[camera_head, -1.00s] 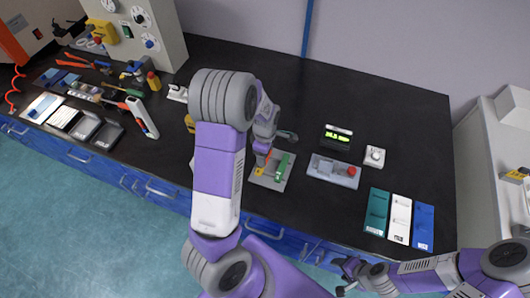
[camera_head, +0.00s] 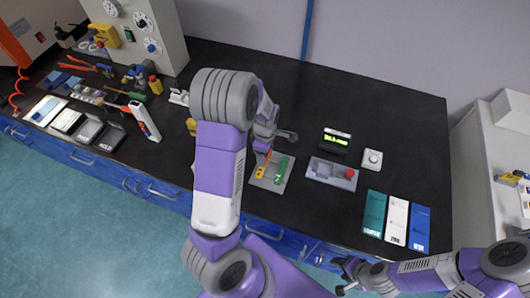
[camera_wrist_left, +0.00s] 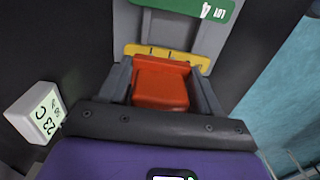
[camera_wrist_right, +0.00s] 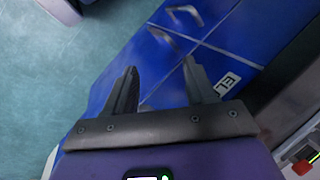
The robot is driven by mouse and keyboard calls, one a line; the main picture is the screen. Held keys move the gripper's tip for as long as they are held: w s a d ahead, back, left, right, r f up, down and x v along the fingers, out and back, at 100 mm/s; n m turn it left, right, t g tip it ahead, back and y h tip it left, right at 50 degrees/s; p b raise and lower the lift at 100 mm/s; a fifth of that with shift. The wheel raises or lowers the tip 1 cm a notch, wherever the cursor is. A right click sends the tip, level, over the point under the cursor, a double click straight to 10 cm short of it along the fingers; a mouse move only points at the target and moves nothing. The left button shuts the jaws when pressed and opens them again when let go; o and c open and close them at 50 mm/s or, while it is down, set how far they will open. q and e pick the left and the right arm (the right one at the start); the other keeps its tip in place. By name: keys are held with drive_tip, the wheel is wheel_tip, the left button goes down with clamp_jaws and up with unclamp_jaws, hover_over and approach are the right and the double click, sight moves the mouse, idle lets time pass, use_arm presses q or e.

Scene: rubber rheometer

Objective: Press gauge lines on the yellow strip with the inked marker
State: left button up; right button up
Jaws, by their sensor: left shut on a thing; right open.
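The yellow strip (camera_head: 260,172) lies on a grey plate (camera_head: 275,184) beside a green piece (camera_head: 281,168). In the left wrist view, the yellow strip (camera_wrist_left: 190,60) carries short dark marks on its face. My left gripper (camera_head: 263,156) is shut on the red marker (camera_wrist_left: 160,84), which sits between its fingers right at the strip's edge. The marker's inked underside is hidden, and I cannot tell whether it touches the strip. My right gripper (camera_head: 343,276) is open and empty, low at the right; its fingers (camera_wrist_right: 160,68) show in the right wrist view.
A grey fixture with a red knob (camera_head: 350,173) and a lit green display (camera_head: 336,140) stand right of the plate. Teal, white and blue cards (camera_head: 396,221) lie farther right. Tools and trays crowd the left (camera_head: 88,129). The back right of the black bench is clear.

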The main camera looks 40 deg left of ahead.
use_arm(q)
drive_tip(key=shift+r+p, duration=1.9)
drive_tip(key=shift+r, duration=0.45)
drive_tip(key=shift+f, duration=0.1)
